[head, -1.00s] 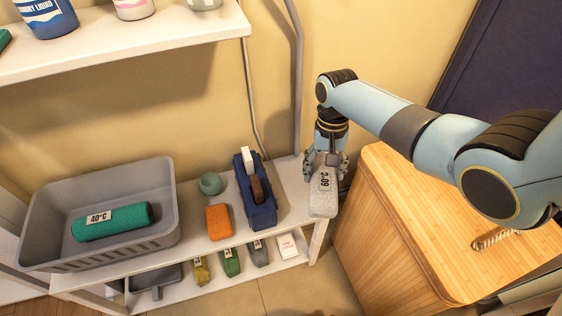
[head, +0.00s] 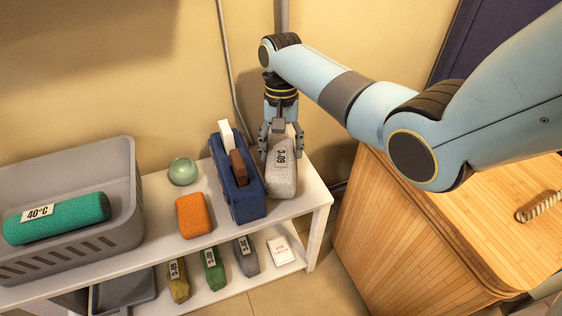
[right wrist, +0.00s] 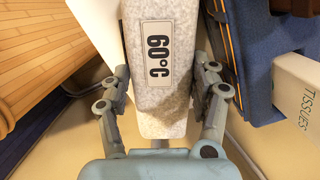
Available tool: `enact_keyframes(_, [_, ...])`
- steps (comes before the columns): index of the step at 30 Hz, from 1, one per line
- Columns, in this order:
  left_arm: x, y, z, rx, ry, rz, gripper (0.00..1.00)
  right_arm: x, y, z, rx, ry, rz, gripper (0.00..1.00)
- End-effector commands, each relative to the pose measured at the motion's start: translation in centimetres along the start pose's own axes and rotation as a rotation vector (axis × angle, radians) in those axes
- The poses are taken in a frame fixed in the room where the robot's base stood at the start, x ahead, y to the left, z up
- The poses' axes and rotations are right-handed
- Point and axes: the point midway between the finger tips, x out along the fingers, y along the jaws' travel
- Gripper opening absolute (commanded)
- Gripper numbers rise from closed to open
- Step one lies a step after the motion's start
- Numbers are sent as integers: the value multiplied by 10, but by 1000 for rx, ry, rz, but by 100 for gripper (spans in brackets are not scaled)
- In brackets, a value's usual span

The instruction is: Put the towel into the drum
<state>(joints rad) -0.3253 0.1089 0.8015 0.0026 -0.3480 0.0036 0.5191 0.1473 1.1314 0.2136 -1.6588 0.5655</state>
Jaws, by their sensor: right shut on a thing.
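A pale grey speckled towel (head: 282,178) with a 60°C label is in my right gripper (head: 281,143), at the right end of the shelf top beside the blue caddy. In the right wrist view the same towel (right wrist: 160,105) lies between the two fingers of the right gripper (right wrist: 165,80), which is shut on it. I cannot tell whether the towel touches the shelf. A green rolled towel (head: 70,222) with a 40°C label lies in the grey basket (head: 128,218) at the left. No drum shows. My left gripper is not in view.
The blue caddy (head: 246,203) holds a white and a brown item, close left of the held towel. An orange block (head: 193,216) and a green ball-like object (head: 183,171) stand left of it. Several small bundles lie on the lower shelf (head: 236,298). A wooden cabinet (head: 385,235) stands right.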

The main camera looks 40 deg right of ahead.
Motion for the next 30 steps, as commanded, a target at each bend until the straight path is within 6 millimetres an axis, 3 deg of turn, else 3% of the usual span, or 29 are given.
enact_keyframes(1, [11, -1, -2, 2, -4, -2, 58, 16, 1, -1, 1, -5, 4, 25])
enact_keyframes(3, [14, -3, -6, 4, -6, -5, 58, 21, 1, -2, 0, -4, 3, 25])
enact_keyframes(17, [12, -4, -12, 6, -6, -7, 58, 21, 0, -3, 0, -1, 0, 25])
enact_keyframes(18, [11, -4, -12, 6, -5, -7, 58, 20, 0, -3, 0, 0, 0, 67])
enact_keyframes(22, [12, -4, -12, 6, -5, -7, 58, 21, 0, -3, 0, -1, 0, 84])
enact_keyframes(30, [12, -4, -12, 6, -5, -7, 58, 20, 0, -3, 0, -1, 0, 85])
